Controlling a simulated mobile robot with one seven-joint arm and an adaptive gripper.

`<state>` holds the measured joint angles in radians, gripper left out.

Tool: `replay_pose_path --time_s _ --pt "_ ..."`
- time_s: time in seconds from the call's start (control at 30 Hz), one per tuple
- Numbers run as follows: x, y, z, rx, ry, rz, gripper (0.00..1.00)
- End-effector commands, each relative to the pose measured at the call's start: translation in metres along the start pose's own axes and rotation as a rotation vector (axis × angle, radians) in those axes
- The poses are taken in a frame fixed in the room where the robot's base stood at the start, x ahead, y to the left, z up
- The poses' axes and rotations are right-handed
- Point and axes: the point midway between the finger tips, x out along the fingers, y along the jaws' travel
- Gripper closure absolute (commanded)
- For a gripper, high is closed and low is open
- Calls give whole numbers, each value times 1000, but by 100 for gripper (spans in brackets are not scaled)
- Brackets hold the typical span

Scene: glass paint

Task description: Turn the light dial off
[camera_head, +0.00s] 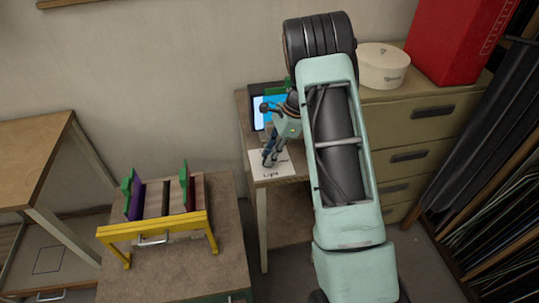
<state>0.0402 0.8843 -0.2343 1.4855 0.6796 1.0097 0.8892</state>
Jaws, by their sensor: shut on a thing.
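My gripper (268,160) reaches down over a white panel (286,171) at the front left corner of the small table. Dark lettering that looks like "Light" is on the panel just in front of the fingertips. The fingertips are low at the panel and shut on the light dial. The dial itself is hidden by the fingers or too small to make out, so I cannot tell its setting.
A blue-lit screen (258,113) stands behind my gripper. A white round box (382,66) and a red box (457,38) sit on the drawer cabinet (408,128). A yellow rack (150,228) stands on a lower table at left.

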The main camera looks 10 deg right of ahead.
Motion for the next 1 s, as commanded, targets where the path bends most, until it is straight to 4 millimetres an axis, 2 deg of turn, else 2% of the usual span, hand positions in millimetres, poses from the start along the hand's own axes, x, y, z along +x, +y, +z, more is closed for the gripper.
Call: replay_pose_path --time_s 0.7,1.0 --pt "1 -4 0 -502 1 206 100" --pt "1 -4 1 -646 1 267 100"
